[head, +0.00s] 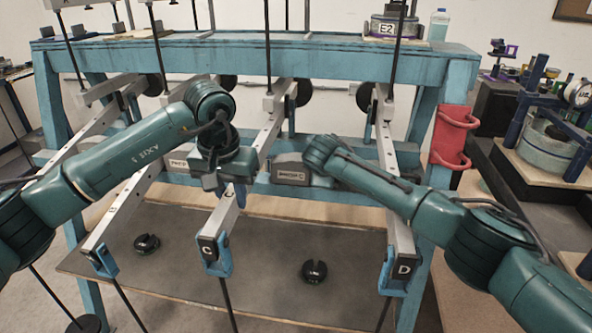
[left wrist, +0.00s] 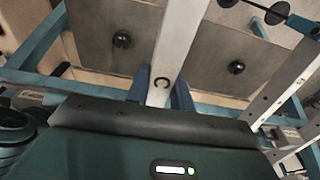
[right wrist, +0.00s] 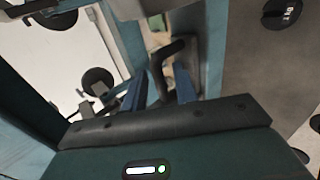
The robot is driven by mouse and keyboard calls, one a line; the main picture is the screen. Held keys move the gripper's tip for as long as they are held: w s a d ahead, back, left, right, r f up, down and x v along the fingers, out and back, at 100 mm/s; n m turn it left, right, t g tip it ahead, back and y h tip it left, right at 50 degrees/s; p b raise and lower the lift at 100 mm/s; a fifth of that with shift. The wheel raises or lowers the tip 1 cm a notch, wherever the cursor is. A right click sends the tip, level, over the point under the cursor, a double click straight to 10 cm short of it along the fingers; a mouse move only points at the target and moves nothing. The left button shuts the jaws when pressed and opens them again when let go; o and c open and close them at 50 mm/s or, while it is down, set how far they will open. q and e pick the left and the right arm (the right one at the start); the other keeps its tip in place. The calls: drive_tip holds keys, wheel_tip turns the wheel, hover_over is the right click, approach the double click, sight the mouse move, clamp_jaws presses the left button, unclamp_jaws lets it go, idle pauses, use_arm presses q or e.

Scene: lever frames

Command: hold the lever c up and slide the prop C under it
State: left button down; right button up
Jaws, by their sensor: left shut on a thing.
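Lever c (head: 222,215) is a long pale bar ending in a black plate with a white C and a blue bracket. My left gripper (head: 228,190) is shut on the bar, behind its end plate. In the left wrist view the bar (left wrist: 160,60), marked C, lies between the blue fingers. Prop C (head: 290,172) is a grey block with a pale label on the blue rail, right of the lever. My right gripper (head: 306,168) is at its right side, partly hidden by its own wrist. In the right wrist view the fingers are apart, with a dark handle (right wrist: 160,70) between or just beyond them.
Lever D (head: 395,215) slopes down on the right; another lever (head: 120,205) is on the left. A second grey block (head: 178,163) sits behind my left arm. Black slotted weights (head: 314,271) lie on the board below. A red holder (head: 452,138) hangs on the right post.

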use_arm(q)
drive_tip(key=shift+r+g, duration=0.3)
drive_tip(key=shift+r, duration=1.4)
use_arm(e)
drive_tip(key=shift+d+f, duration=0.25)
use_arm(q)
drive_tip(key=shift+s+r, duration=0.15)
drive_tip(key=shift+r, duration=0.05)
use_arm(e)
drive_tip(key=shift+f, duration=0.1)
use_arm(q)
drive_tip(key=shift+f, duration=0.15)
use_arm(e)
drive_tip(key=shift+w+a, duration=0.1)
drive_tip(key=shift+a, duration=0.05)
clamp_jaws()
drive_tip(key=shift+a, duration=0.15)
